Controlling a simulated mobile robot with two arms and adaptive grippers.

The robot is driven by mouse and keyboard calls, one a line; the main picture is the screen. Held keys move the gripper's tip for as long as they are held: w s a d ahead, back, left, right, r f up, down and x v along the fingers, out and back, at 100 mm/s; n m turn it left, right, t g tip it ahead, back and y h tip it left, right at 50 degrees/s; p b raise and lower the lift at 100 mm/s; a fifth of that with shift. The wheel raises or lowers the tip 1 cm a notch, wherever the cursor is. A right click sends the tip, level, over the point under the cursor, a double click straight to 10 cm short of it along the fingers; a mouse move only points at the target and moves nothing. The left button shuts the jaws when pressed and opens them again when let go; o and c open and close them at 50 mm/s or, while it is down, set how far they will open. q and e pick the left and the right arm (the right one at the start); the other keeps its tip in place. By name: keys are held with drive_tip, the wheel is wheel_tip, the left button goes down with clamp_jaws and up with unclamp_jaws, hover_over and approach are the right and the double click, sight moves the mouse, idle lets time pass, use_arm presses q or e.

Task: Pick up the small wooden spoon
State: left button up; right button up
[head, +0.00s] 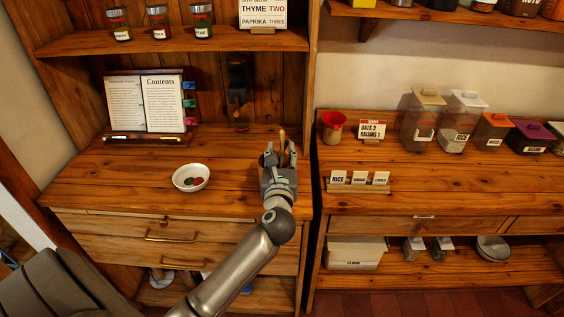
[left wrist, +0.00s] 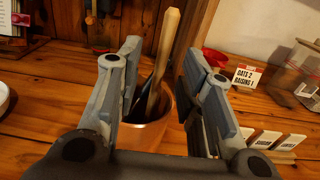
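A pale wooden handle (left wrist: 166,45), apparently a spoon's, leans up out of a copper-coloured cup (left wrist: 146,136) on the wooden counter. A dark utensil stands beside it in the cup. The handle's lower end is hidden inside the cup. In the head view the handle (head: 282,138) shows just above my left gripper (head: 279,156), which hides most of the cup. My left gripper is open, and in the left wrist view its fingers (left wrist: 163,62) stand apart on either side of the handle, with no contact visible. My right gripper is not in view.
A white bowl (head: 191,177) and an open book on a stand (head: 146,103) are to the left. A red-topped container (head: 333,126), label cards (head: 359,178) and several lidded canisters (head: 459,121) are to the right. A shelf (head: 180,42) runs above the back of the counter.

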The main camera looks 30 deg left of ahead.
sight(282, 147)
use_arm(q)
drive_tip(key=x, duration=0.4)
drive_tip(key=shift+p, duration=0.4)
drive_tip(key=shift+d+r, duration=0.1)
clamp_jaws()
